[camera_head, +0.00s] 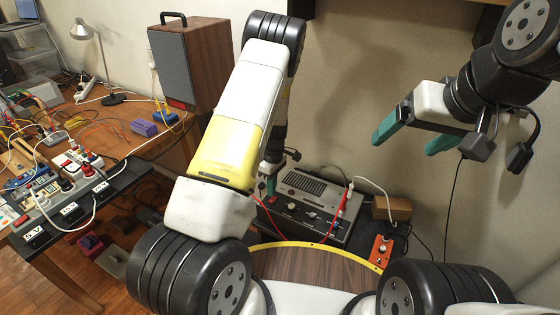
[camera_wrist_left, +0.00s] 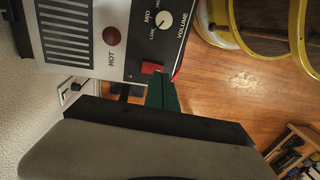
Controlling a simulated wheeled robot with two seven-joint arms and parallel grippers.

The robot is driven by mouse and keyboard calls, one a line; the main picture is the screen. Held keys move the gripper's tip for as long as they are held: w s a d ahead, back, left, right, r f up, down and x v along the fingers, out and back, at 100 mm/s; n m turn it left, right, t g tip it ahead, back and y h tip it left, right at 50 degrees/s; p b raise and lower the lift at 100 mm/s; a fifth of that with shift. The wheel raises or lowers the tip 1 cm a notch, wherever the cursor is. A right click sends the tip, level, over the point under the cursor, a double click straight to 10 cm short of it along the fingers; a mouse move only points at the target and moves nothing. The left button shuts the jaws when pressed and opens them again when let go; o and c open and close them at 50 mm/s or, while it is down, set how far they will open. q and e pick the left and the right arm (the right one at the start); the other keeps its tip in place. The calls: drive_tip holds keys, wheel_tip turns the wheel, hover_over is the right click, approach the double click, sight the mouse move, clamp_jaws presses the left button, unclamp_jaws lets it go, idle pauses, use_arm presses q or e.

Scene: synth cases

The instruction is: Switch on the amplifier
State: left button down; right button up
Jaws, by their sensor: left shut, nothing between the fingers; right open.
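The amplifier (camera_head: 318,188) is a grey case with a dark front panel, standing low against the wall in the head view. In the left wrist view its panel (camera_wrist_left: 134,52) shows a volume knob (camera_wrist_left: 164,19), a round red HOT lamp (camera_wrist_left: 111,36) and a red switch (camera_wrist_left: 152,67). My left gripper (camera_head: 270,187) is shut and empty at the amplifier's left front. In the left wrist view its green fingertips (camera_wrist_left: 158,84) are right at the red switch; I cannot tell whether they touch. My right gripper (camera_head: 414,134) is open and empty, high at the right.
Red and white cables plug into the amplifier's right side. A wooden box (camera_head: 392,208) and an orange control box (camera_head: 380,250) stand to its right. A workbench (camera_head: 135,140) at left carries a speaker (camera_head: 190,65), lamp (camera_head: 83,32) and cluttered cables. The wall is close behind.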

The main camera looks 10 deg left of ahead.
sight(271, 202)
use_arm(q)
drive_tip(key=shift+s+f, duration=0.15)
drive_tip(key=shift+f, duration=1.45)
drive_tip(key=shift+s+a+f, duration=0.1)
drive_tip(key=shift+s+f, duration=0.05)
drive_tip(key=shift+f, duration=0.05)
drive_tip(key=shift+w+d+r, duration=0.1)
drive_tip(key=shift+w+d, duration=0.1)
drive_tip(key=shift+w, duration=0.25)
drive_tip(key=shift+w+d+r, duration=0.1)
drive_tip(key=shift+w+d, duration=0.05)
drive_tip(key=shift+w, duration=0.3)
drive_tip(key=shift+r, duration=0.1)
